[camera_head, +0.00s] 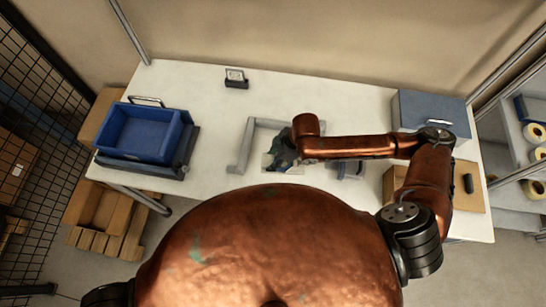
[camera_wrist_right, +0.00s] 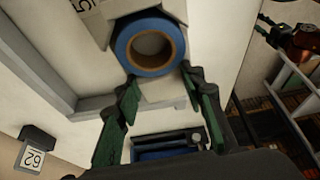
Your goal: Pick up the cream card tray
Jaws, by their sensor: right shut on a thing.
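The cream card tray (camera_head: 267,161) shows in the head view as a pale patch within the grey U-shaped frame (camera_head: 246,141) on the table, mostly hidden by my right gripper (camera_head: 281,152). In the right wrist view, the tray (camera_wrist_right: 168,90) carries a roll of blue tape (camera_wrist_right: 150,45) with a brown core. My right gripper's green-padded fingers (camera_wrist_right: 160,108) are closed on the tray's near edge, one on each side. I cannot tell whether the tray is clear of the table. My left gripper is in neither view.
A blue bin (camera_head: 143,134) stands on the table's left side and a small black card holder (camera_head: 236,78) at the back. A grey-blue box (camera_head: 430,109) and a cardboard piece (camera_head: 469,188) lie at the right.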

